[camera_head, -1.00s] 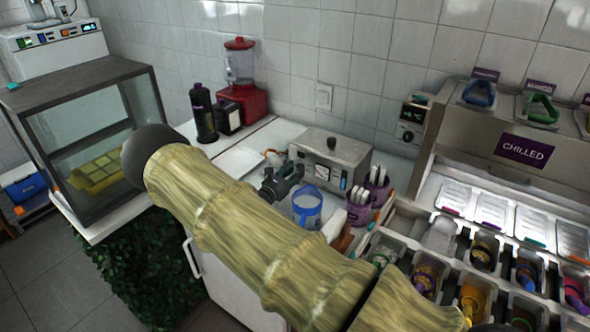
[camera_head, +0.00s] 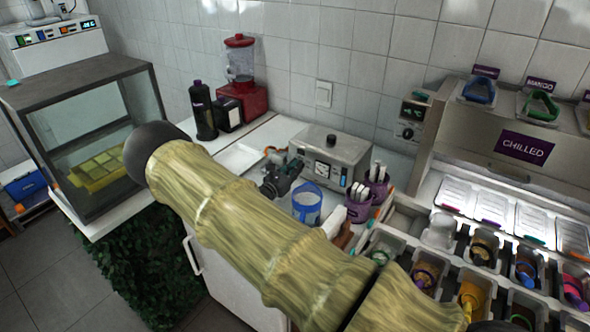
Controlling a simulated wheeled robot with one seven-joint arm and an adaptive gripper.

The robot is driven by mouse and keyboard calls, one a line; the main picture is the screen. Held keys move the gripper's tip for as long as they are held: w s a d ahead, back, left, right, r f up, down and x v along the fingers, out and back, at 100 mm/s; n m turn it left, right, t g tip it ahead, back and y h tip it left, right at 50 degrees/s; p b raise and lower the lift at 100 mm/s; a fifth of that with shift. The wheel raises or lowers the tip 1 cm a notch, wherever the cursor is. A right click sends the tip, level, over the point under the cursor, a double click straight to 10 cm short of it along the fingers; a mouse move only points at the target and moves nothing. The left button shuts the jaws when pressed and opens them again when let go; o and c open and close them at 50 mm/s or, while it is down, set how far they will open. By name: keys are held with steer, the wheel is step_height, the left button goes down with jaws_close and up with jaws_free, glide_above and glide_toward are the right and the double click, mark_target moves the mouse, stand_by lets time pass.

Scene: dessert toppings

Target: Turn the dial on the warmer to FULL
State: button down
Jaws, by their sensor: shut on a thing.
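The warmer is most likely the silver box (camera_head: 348,153) on the counter against the tiled wall, with a dark knob on top and a panel with small controls on its front. My dark gripper (camera_head: 296,165) is at the left part of that front panel. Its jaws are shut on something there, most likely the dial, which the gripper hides. The dial's pointer and the FULL mark cannot be made out.
A red blender (camera_head: 242,80) and a dark bottle (camera_head: 202,110) stand at the back. The topping bins (camera_head: 480,262) fill the right side.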

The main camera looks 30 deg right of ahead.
steer(key=shift+f+b, duration=0.1)
steer(key=shift+b, duration=0.2)
steer(key=m+b, duration=0.3)
steer(key=shift+s+f, duration=0.1)
steer(key=shift+f, duration=0.05)
steer(key=m+b, duration=0.2)
steer(key=m, duration=0.1)
steer(key=m+b, duration=0.3)
steer(key=shift+s+d+f+m, duration=0.1)
steer(key=shift+s+d+m, duration=0.1)
steer(key=shift+m, duration=0.1)
steer(key=m+b, duration=0.4)
steer(key=b, duration=0.1)
steer(key=shift+f, duration=0.2)
steer(key=m+b, duration=0.3)
steer(key=b, duration=0.1)
steer(key=shift+s+m, duration=0.1)
steer(key=shift+m, duration=0.3)
steer(key=shift+r, duration=0.1)
steer(key=c, duration=1.5)
jaws_free()
steer(key=shift+c, duration=0.2)
